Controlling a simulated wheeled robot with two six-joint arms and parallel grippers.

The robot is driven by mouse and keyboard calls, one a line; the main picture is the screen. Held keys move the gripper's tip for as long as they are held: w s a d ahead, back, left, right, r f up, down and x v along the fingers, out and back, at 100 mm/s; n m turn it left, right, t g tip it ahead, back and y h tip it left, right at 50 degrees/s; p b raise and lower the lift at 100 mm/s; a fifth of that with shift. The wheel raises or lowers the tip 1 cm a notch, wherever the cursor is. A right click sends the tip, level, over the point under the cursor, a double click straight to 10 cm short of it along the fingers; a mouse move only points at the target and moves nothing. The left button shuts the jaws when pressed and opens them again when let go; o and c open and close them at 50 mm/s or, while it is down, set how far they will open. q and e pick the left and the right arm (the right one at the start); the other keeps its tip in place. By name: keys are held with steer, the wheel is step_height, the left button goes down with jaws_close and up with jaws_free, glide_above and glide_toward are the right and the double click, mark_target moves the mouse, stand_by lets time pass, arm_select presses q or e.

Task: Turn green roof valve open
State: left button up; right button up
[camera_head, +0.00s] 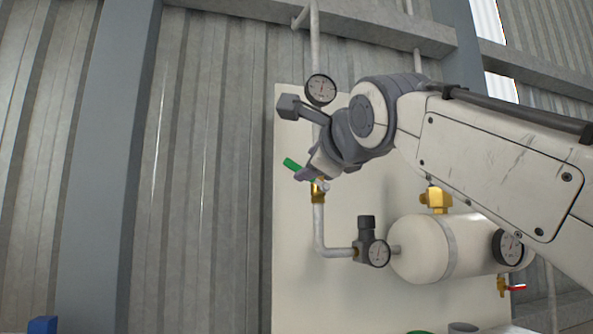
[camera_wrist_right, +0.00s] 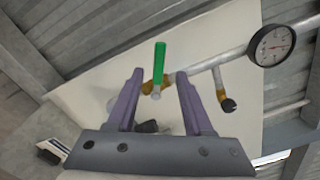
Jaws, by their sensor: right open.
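The green valve handle (camera_head: 292,164) sits on a brass valve body (camera_head: 318,192) atop a grey pipe on the pale panel. My right gripper (camera_head: 305,174) reaches it from the right, partly covering the valve. In the right wrist view, the green handle (camera_wrist_right: 160,56) points up the picture. It appears between the purple fingers of the open right gripper (camera_wrist_right: 159,75), with clear gaps on both sides; I cannot tell how deep it lies between them. The brass valve body also shows there (camera_wrist_right: 148,87). My left gripper is not in view.
A pressure gauge (camera_head: 320,89) stands just above the right wrist. Below are a dark regulator (camera_head: 366,238), a cream tank (camera_head: 422,249) with a brass fitting (camera_head: 436,199), and a red-handled valve (camera_head: 516,287). The corrugated wall (camera_head: 215,180) left of the panel is clear.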

mark_target(299, 167)
steer(key=p+x, duration=0.5)
steer(key=x, duration=0.3)
steer(key=shift+w+a+r, duration=0.1)
steer(key=shift+w, duration=0.25)
steer(key=shift+w+a+p, duration=0.15)
steer(key=shift+w+p, duration=0.25)
steer(key=shift+w, duration=0.1)
jaws_close()
stand_by(0.5)
